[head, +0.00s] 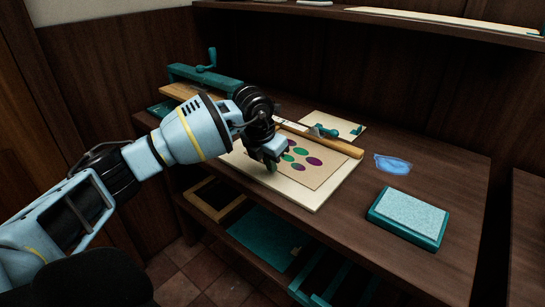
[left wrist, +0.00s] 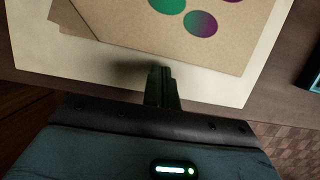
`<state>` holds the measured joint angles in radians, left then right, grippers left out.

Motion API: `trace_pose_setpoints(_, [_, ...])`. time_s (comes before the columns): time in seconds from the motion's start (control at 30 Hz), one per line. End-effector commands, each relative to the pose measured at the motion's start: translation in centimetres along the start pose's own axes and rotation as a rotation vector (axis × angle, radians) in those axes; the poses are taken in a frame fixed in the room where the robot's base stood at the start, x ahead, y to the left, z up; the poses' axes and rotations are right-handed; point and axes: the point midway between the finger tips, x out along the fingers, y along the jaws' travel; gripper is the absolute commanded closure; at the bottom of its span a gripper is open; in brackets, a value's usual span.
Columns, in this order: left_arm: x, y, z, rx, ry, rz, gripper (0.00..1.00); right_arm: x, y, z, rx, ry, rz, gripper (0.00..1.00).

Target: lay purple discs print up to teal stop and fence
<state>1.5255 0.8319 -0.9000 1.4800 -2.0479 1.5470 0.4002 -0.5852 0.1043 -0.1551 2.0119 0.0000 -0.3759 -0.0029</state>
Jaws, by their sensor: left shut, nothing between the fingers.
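My left gripper (head: 271,165) is shut and empty, low over the front part of a brown sheet (head: 322,177). In the left wrist view its closed fingers (left wrist: 161,75) point at the sheet's front edge; I cannot tell whether they touch. Purple discs (head: 313,161) and green discs (head: 301,152) lie flat on the sheet. One disc (left wrist: 200,23) shades from green to purple in the left wrist view. A wooden fence bar (head: 345,147) runs behind them, with a small teal stop (head: 326,131) by it. My gripper hides part of the sheet. My right gripper is out of view.
A pale board (head: 318,204) lies under the sheet at the bench's front edge. A teal pad (head: 408,215) and a translucent blue item (head: 392,164) are to the right. A teal clamp (head: 205,76) stands at the back left. A shelf below holds a teal panel (head: 262,238).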

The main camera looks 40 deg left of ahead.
Motion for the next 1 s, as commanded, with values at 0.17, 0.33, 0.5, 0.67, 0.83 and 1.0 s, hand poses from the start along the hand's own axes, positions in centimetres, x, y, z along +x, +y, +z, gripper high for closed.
trace_pose_setpoints(0.17, [1.11, 0.02, -0.3, -0.001, -0.003, 0.0, 1.0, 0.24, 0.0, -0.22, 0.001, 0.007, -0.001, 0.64])
trace_pose_setpoints(0.33, [1.21, 0.03, -0.33, -0.001, -0.003, 0.0, 1.0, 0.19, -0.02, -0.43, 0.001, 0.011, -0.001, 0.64])
trace_pose_setpoints(0.5, [1.23, 0.02, -0.35, -0.001, -0.002, 0.0, 1.0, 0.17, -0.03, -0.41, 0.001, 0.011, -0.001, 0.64])
trace_pose_setpoints(0.67, [1.31, 0.01, -0.2, -0.001, -0.002, 0.0, 1.0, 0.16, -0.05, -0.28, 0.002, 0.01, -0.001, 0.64])
trace_pose_setpoints(0.83, [1.42, 0.03, 0.09, -0.002, -0.003, 0.0, 1.0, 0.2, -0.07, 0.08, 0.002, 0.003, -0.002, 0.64])
trace_pose_setpoints(1.0, [1.37, 0.04, 0.03, -0.001, -0.003, 0.0, 1.0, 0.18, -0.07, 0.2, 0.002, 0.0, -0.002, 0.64])
